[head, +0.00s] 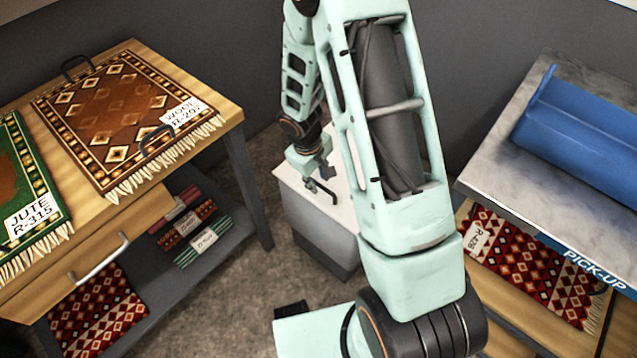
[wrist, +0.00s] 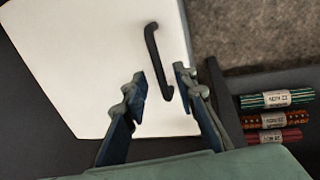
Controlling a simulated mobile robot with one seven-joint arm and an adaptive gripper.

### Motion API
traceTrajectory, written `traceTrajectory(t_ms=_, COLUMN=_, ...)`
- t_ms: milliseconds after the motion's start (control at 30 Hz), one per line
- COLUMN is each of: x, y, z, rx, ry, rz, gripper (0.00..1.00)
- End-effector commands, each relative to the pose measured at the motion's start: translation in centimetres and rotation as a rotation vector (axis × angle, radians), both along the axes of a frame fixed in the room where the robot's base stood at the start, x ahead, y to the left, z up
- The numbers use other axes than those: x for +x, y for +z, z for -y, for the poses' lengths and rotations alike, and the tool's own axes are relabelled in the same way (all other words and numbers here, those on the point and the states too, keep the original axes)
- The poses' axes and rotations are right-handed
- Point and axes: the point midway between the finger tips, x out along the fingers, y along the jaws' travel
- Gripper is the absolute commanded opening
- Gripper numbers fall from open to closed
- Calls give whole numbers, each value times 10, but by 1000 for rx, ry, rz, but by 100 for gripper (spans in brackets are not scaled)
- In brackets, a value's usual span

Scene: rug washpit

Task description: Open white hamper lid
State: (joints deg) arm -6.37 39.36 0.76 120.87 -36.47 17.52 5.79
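The white hamper (head: 325,238) stands on the floor between the two tables, partly hidden behind my arm. Its flat white lid (head: 345,205) looks shut and fills much of the wrist view (wrist: 90,60). A dark bar handle (head: 322,190) is on the lid; it also shows in the wrist view (wrist: 152,50). My gripper (head: 326,170) points down over the lid, close to the handle. In the wrist view its fingers (wrist: 160,74) are apart, with the lower part of the handle between them in the picture. I cannot tell whether they touch it.
A wooden table (head: 100,215) with a brown rug (head: 125,112) and a green rug (head: 22,195) stands at left. Rolled rugs (head: 190,225) lie on its lower shelf. A grey-topped pick-up counter (head: 500,165) with a blue tray (head: 585,145) stands at right. Carpet (head: 235,290) is clear in front.

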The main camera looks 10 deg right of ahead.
Motion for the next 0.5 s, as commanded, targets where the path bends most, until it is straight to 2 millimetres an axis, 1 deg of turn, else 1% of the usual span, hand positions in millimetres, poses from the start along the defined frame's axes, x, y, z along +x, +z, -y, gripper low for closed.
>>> traceTrajectory(t_ms=33, x=0, y=-5, z=1, rx=-1, ry=0, rz=-2, gripper=26)
traceTrajectory(t_ms=100, x=0, y=-8, z=1, rx=-1, ry=0, rz=-1, gripper=26)
traceTrajectory(t_ms=400, x=1, y=-9, z=2, rx=-1, ry=0, rz=-1, gripper=26)
traceTrajectory(t_ms=500, x=1, y=-9, z=2, rx=-1, ry=0, rz=-1, gripper=15)
